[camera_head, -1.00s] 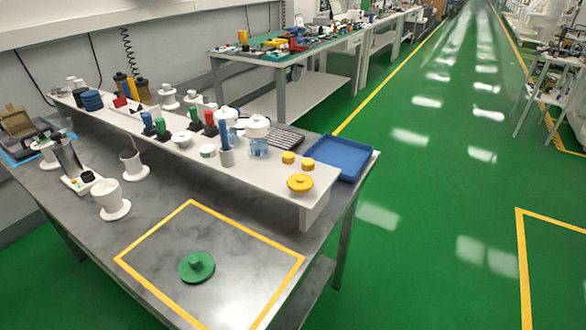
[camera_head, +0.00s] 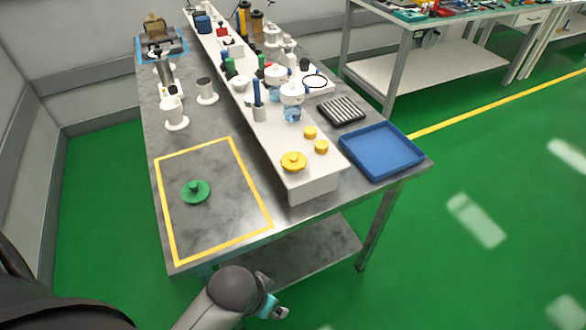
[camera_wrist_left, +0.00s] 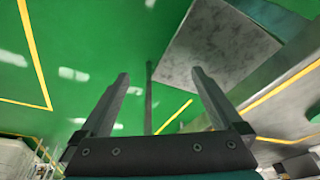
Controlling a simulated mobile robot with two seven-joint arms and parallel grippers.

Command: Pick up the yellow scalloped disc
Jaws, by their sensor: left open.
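The yellow scalloped disc (camera_head: 293,162), with a raised knob on top, lies flat near the front end of the white raised shelf (camera_head: 312,187) in the head view. My left gripper (camera_head: 276,308) is low in that view, off the table's near edge and well apart from the disc. In the left wrist view my left gripper (camera_wrist_left: 160,76) has its two fingers spread wide with nothing between them. That view shows floor and table parts, and I cannot make out the disc there. My right gripper is not in view.
Two small yellow caps (camera_head: 310,132) sit behind the disc. A blue tray (camera_head: 382,150) lies to its right, with a dark ribbed rack (camera_head: 341,110) behind. A green knobbed disc (camera_head: 196,191) lies inside the yellow taped rectangle (camera_head: 232,240). White holders and bottles crowd the shelf farther back.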

